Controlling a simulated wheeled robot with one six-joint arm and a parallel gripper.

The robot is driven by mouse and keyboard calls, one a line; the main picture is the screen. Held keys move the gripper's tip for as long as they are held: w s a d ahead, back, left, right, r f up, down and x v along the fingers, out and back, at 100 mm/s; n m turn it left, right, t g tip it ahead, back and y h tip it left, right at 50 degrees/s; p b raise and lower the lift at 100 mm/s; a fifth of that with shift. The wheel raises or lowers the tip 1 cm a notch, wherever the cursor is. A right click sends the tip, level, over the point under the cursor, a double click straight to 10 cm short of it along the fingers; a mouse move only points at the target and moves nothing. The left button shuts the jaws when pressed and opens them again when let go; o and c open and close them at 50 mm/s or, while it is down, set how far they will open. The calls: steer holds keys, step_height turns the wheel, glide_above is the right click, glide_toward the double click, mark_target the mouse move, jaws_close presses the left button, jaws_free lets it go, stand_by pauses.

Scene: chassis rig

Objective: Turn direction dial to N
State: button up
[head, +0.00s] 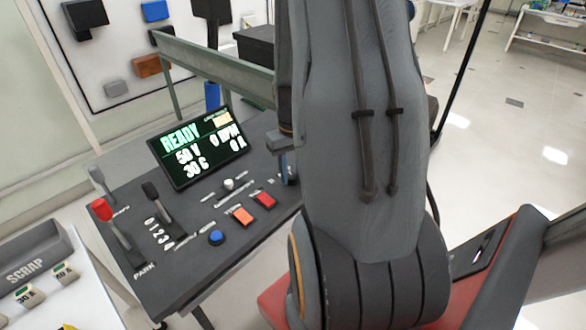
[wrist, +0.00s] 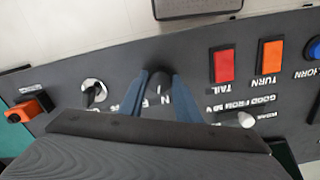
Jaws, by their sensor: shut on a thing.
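The direction dial (wrist: 160,73) is a dark knob on the grey console, at the top middle of the wrist view. My gripper (wrist: 159,84) has its two blue fingers on either side of the dial and is shut on it. Pale letters lie on the panel around the fingers, partly covered, and an N seems to show just below the knob. Which letter the dial points at cannot be told. In the head view my arm hides the dial, and only a bit of blue finger shows at the arm's left edge.
The red TAIL button (wrist: 222,66), orange TURN button (wrist: 270,57) and a pale knob (wrist: 246,119) lie right of the dial. A key switch (wrist: 94,93) is left of it.

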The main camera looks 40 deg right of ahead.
mark_target(292, 175)
steer(key=shift+w+r+n+p, duration=0.1)
steer(key=shift+n+p, duration=0.8)
steer(key=shift+n, duration=1)
steer(key=o, duration=1.1)
steer(key=shift+c, duration=0.2)
steer(key=shift+r+b, duration=0.65)
steer(key=shift+r, duration=3.2)
steer(key=s+a+r, duration=0.2)
steer(key=a, duration=1)
steer(key=s+a+r+t, duration=0.1)
steer(key=a+r, duration=0.1)
steer(key=a, duration=1)
steer(key=shift+s+a+r+m, duration=0.3)
steer(key=shift+s+a, duration=0.1)
